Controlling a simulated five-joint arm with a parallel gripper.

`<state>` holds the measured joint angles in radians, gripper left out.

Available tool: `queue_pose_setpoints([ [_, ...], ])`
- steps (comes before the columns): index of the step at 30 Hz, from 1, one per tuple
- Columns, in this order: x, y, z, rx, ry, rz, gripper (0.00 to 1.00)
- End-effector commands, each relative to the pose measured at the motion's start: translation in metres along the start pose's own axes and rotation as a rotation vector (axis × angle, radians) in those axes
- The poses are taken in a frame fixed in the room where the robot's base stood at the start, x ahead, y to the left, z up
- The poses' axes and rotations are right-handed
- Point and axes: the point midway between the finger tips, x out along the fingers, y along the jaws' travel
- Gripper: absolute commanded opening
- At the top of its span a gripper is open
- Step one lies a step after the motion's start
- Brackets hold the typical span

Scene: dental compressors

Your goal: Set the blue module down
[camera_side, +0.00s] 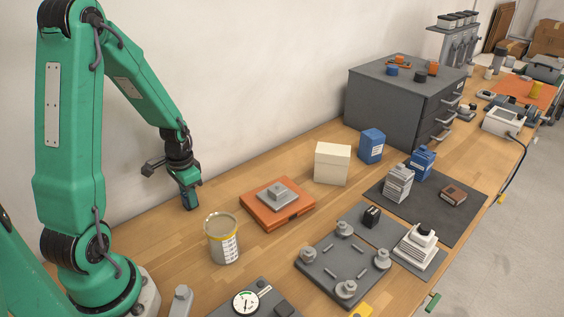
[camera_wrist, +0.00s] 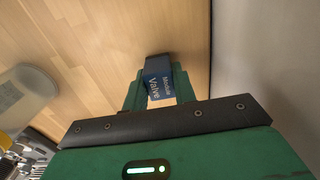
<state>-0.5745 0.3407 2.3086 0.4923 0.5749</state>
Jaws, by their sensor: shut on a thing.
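The blue module (camera_wrist: 158,80), with a label reading "Module Valve", sits between the green fingers of my gripper (camera_wrist: 157,92) in the wrist view. The fingers are shut on it. In the side view my gripper (camera_side: 189,190) points down near the wall, at the back left of the wooden table, behind the tin can. The module shows there only as a small dark blue piece (camera_side: 187,197) between the fingers. Its lower end is close to the tabletop; I cannot tell whether it touches.
An open tin can (camera_side: 222,240) stands in front of my gripper. An orange case (camera_side: 262,207) with a grey part on it lies to the right, then a cream box (camera_side: 332,164) and a blue box (camera_side: 372,146). Bare wood surrounds my gripper; the wall (camera_side: 240,90) is close behind.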

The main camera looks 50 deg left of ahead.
Motion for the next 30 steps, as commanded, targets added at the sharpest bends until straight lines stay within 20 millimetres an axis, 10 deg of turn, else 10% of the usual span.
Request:
queue_pose_setpoints([
  [4, 0.003, 0.000, 0.000, 0.000, -0.001, 0.001, 0.04],
  [5, 0.003, 0.000, 0.000, 0.000, -0.001, 0.000, 0.31],
  [8, 0.003, 0.000, 0.000, 0.000, 0.000, 0.000, 0.49],
  [30, -0.021, -0.001, -0.001, 0.000, 0.003, -0.002, 0.49],
])
